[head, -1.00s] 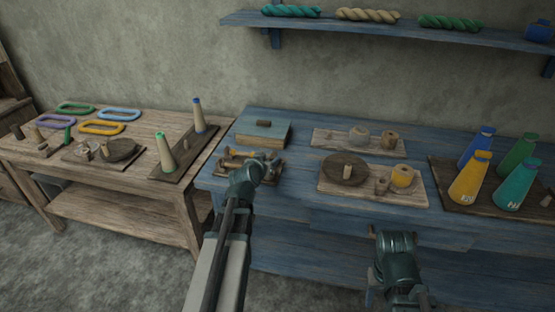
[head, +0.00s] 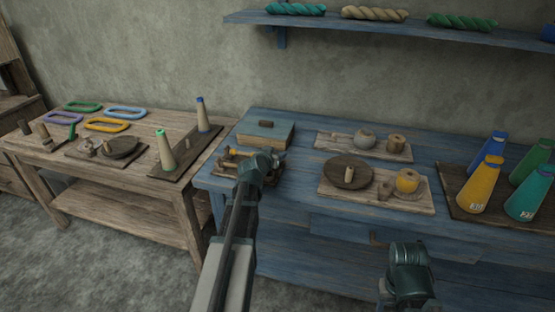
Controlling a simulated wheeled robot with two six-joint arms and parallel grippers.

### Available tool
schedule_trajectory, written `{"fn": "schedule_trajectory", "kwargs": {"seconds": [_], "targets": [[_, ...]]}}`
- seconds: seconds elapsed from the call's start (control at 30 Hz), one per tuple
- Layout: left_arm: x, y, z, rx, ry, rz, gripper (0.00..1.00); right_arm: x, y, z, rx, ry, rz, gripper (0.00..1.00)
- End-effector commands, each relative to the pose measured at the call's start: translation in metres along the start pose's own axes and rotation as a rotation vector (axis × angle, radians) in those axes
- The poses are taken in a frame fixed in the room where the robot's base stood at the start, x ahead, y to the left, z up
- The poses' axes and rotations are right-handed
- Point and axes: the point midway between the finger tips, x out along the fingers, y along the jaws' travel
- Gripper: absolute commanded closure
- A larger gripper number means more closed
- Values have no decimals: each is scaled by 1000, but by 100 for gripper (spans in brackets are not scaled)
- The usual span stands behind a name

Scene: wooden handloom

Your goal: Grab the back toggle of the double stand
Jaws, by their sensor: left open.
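A low wooden stand (head: 232,163) with small light-wood pieces on it lies at the left front of the blue table. I take it for the double stand. Its pieces are small and partly covered, so I cannot pick out the back toggle. My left gripper (head: 272,159) is open over the stand's right end and hides part of it. I cannot tell whether it touches. My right gripper (head: 400,252) is low in front of the table's front edge, away from the stand. Its fingers are not clear.
Boards with a round disc (head: 348,172) and spools lie to the right, then coloured cones (head: 482,187). A wooden table (head: 130,178) stands on the left. A shelf (head: 400,29) hangs above.

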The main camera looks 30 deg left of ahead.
Motion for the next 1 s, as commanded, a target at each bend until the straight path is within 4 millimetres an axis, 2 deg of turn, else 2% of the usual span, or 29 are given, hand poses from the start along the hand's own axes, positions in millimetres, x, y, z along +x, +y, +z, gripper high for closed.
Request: {"fn": "schedule_trajectory", "kwargs": {"seconds": [0.07, 0.4, 0.8, 1.0], "targets": [[-1, 0, 0, 0, 0, 0, 40, 0, 0, 0, 0, 0, 0, 50], [-1, 1, 0, 0, 0, 0, 100, 0, 0, 0, 0, 0, 0, 50], [-1, 1, -1, 0, 0, 0, 100, -1, 0, 0, 0, 0, 0, 50], [-4, 4, -12, 1, 0, 2, 100, -12, 1, 1, 0, 0, 0, 50]]}}
